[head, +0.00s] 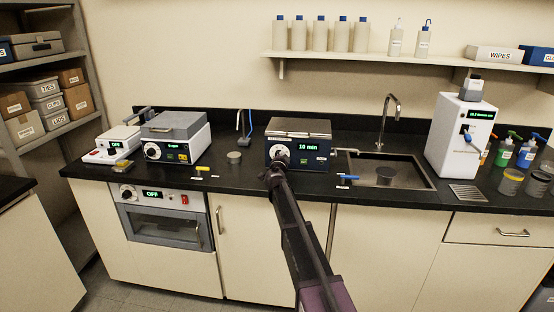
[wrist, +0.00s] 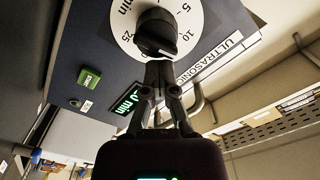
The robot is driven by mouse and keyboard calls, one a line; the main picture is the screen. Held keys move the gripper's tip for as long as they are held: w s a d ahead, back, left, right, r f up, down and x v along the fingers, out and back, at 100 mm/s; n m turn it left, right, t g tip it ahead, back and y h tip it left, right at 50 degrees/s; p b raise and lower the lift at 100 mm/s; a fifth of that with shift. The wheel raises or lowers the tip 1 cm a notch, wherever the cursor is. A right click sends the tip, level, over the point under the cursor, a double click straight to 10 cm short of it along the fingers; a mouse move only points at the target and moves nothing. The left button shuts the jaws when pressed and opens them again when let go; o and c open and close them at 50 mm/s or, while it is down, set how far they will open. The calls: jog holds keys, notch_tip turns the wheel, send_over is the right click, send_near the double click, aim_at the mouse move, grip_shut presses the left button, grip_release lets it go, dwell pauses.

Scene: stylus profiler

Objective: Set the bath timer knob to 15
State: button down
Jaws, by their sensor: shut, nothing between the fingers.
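The ultrasonic bath (head: 298,142) stands on the black counter with a metal lid, and its green display (head: 308,147) reads 10 min. In the wrist view its black timer knob (wrist: 156,32) sits on a white dial (wrist: 188,14) marked with 5, 10 and 25 among others. A pale mark on the knob points towards the lower right of that view. My gripper (wrist: 159,66) is shut and empty, with its fingertips right at the knob's edge; I cannot tell if they touch it.
A green button (wrist: 89,77) sits on the same panel. A sink (head: 420,180) with a tap is to the right of the bath. Another dial unit (head: 165,151) and a small oven (head: 165,228) are to the left. The counter front is mostly clear.

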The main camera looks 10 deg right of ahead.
jog(key=shift+m, duration=0.3)
jog(key=shift+d+f+m+b, duration=0.15)
jog(key=shift+f+m, duration=0.05)
jog(key=shift+m, duration=0.75)
jog(key=shift+d+f+m+b, duration=0.1)
jog(key=shift+f+m+b, duration=0.1)
jog(key=shift+m, duration=0.75)
jog(key=c, duration=1.4)
grip_release()
jog(key=c, duration=1.2)
grip_release()
jog(key=shift+o, duration=0.2)
jog(key=shift+a+r+n+p, duration=0.1)
jog(key=shift+r+n+p, duration=0.1)
jog(key=shift+n, duration=0.75)
jog(key=shift+a+r+n+p, duration=0.1)
jog(key=shift+r+n+p, duration=0.05)
jog(key=shift+n, duration=1.1)
